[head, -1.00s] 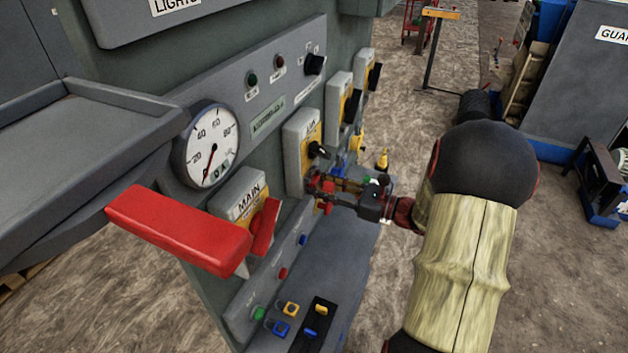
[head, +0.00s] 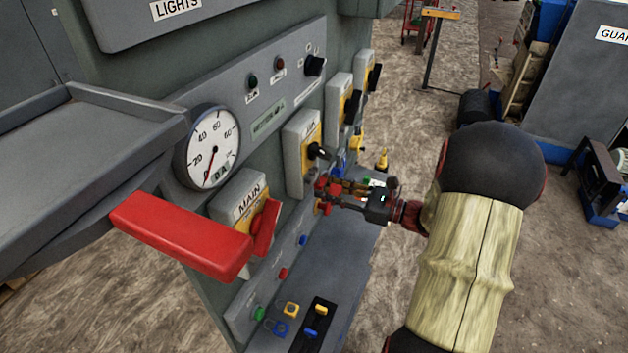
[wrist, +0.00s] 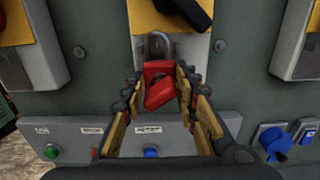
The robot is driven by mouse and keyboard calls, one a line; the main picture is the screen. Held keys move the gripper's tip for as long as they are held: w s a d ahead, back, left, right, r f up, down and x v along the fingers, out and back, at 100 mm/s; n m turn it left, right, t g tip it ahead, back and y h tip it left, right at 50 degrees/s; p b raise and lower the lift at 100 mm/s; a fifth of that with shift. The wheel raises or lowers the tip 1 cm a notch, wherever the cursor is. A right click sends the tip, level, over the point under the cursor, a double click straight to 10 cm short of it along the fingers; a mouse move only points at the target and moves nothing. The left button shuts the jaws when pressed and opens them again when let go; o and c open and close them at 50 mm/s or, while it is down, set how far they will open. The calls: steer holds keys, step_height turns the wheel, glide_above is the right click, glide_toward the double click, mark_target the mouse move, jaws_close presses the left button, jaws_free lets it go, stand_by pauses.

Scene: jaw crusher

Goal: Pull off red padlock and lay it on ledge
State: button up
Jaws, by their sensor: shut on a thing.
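The red padlock (wrist: 158,71) sits between the fingers of my gripper (wrist: 160,88) in the wrist view, its grey shackle pointing up. A second red piece below the body is tilted. The shackle overlaps the lower part of the grey switch box (wrist: 188,46); I cannot tell whether it is still hooked there. In the head view my gripper (head: 334,190) is shut on the padlock, just below the switch box with the black knob (head: 298,148). The padlock is small and partly hidden there by the fingers. The grey ledge (head: 345,262) runs along the panel below my gripper.
Blue and yellow padlocks (head: 281,327) and a black tray (head: 310,335) occupy the ledge's near end; its middle looks bare. A large red lever (head: 180,234) and the MAIN switch (head: 240,205) stand left of my gripper. A button strip (wrist: 115,140) lies below the switch box.

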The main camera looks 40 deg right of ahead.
mark_target(340, 191)
steer(key=shift+p+v, duration=0.3)
steer(key=shift+v, duration=1.25)
